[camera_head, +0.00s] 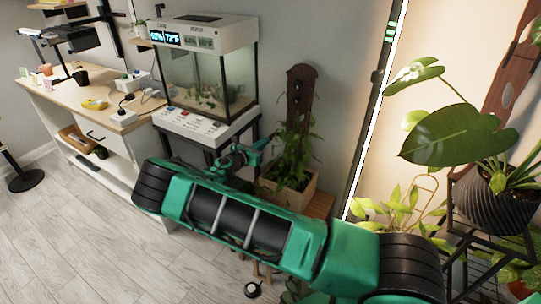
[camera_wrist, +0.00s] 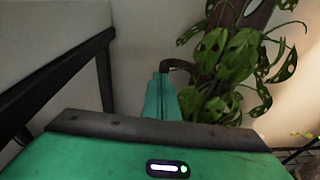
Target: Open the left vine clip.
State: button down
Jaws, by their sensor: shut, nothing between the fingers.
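A dark brown wooden plank (camera_head: 301,92) with round fittings stands upright in a planter, with a leafy vine (camera_head: 292,140) at its foot. In the wrist view, the plank (camera_wrist: 238,18) rises behind the holed leaves (camera_wrist: 222,70). A dark curved piece (camera_wrist: 180,65), which looks like the left vine clip, sticks out left of the plank. Whether it is open or closed is not clear. My green gripper (camera_head: 266,143) is left of the vine. In the wrist view, my gripper (camera_wrist: 160,76) is shut and empty, its tips close to the curved piece; contact cannot be told.
A glass terrarium (camera_head: 208,78) on a black stand is left of the plant; its dark frame (camera_wrist: 60,75) fills the wrist view's left side. The wooden planter (camera_head: 305,187) stands below the vine. A large-leaved plant in a ribbed black pot (camera_head: 490,212) is at right.

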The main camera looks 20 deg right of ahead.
jog(key=shift+w+d, duration=0.2)
jog(key=shift+w, duration=0.55)
jog(key=shift+w+d, duration=0.2)
jog(key=shift+w, duration=0.5)
